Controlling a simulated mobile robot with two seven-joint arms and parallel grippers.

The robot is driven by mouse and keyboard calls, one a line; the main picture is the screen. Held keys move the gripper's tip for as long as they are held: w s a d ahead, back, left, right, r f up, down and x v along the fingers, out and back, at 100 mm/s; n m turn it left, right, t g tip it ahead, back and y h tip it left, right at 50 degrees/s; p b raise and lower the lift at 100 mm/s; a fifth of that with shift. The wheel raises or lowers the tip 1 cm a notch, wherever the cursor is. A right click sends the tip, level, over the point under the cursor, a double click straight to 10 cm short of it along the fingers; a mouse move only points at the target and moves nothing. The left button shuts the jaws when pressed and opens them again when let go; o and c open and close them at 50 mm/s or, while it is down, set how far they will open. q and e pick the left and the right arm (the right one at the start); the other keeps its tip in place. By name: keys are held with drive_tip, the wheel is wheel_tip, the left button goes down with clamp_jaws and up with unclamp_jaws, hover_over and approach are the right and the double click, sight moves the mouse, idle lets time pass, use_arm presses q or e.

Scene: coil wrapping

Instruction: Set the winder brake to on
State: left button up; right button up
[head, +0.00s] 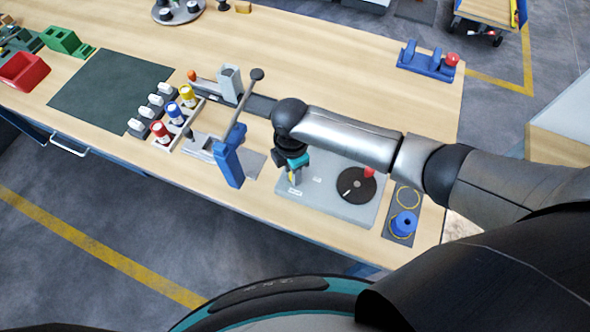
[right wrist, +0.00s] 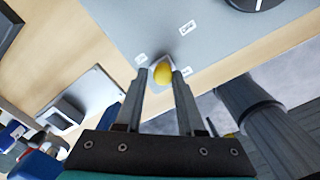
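The winder is a grey plate (head: 337,199) on the bench, with a black disc (head: 350,190) and a red knob (head: 369,172) on its right side. My right gripper (head: 293,178) points down over the plate's left end. In the right wrist view, a yellow-tipped brake lever (right wrist: 162,72) stands between the fingertips of the right gripper (right wrist: 161,76). The fingers are apart, with narrow gaps seeming to show beside the yellow tip. Small white labels (right wrist: 187,27) lie around the lever; their text is too small to read. My left gripper is out of view.
Left of the plate stands a blue upright handle (head: 229,165). Further left are red, blue and yellow-topped spools (head: 174,113). A blue spool (head: 403,224) sits on a dark mat to the right. A blue stand (head: 427,63) is at the back right. The bench centre-back is clear.

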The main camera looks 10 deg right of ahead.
drive_tip(key=shift+o, duration=1.4)
wheel_tip(320, 180, up, 15)
drive_tip(key=shift+r+p, duration=0.15)
drive_tip(key=shift+p, duration=0.35)
drive_tip(key=shift+s, duration=0.1)
